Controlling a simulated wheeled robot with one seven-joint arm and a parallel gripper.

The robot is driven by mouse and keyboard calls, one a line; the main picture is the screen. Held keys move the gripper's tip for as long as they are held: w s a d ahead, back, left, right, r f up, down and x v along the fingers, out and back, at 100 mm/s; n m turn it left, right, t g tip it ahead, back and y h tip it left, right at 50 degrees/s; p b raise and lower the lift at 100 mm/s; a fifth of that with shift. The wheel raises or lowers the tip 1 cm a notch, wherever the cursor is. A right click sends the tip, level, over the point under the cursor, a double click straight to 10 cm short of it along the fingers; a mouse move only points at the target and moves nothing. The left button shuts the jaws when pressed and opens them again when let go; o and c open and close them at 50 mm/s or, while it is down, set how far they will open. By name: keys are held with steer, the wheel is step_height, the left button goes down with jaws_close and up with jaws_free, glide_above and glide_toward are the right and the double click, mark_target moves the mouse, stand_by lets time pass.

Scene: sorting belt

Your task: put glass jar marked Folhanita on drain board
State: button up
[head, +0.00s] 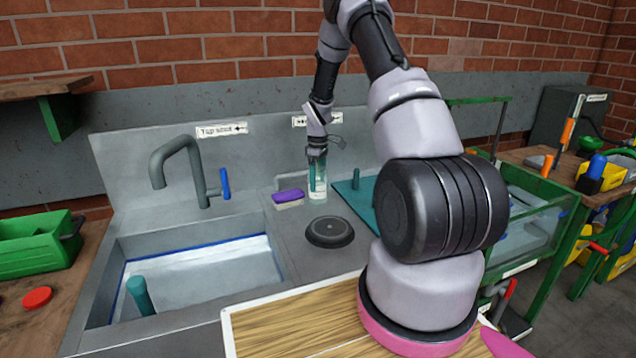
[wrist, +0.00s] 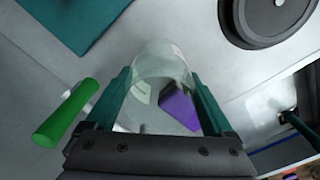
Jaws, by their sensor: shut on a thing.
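A purple-topped sponge (head: 288,195) lies left of the jar, and a round black disc (head: 330,232) lies in front. The sink (head: 200,265) with a grey tap (head: 178,165) is at left. A teal peg (head: 356,178) stands by the board.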

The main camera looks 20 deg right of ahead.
steer(key=shift+f, duration=0.35)
steer(key=shift+f, duration=0.2)
steer(key=o, duration=1.3)
steer(key=s+a+r+m+t, duration=0.1)
steer(key=s+a+r, duration=0.15)
steer(key=r, duration=0.95)
steer(key=s+a+r+m+t, duration=0.1)
steer(key=s+r+m, duration=0.15)
steer(key=r, duration=1.05)
steer(key=s+a+r+m+t, duration=0.1)
steer(key=s+a+r+m, duration=0.2)
steer(key=s+r, duration=0.6)
steer(key=s+a+r+m+t, duration=0.1)
steer(key=s+r+m, duration=0.1)
steer(key=s, duration=0.4)
steer(key=s+a+r+m+t+y, duration=0.1)
steer(key=s+a+m, duration=0.1)
steer(key=s, duration=0.5)
steer(key=s+a+r+m+t+y, duration=0.1)
steer(key=s+r+m+t, duration=0.1)
steer(key=s, duration=0.5)
steer(key=shift+s+a+r+m, duration=0.2)
steer(key=shift+s+r+m, duration=0.05)
steer(key=shift+r+m, duration=0.1)
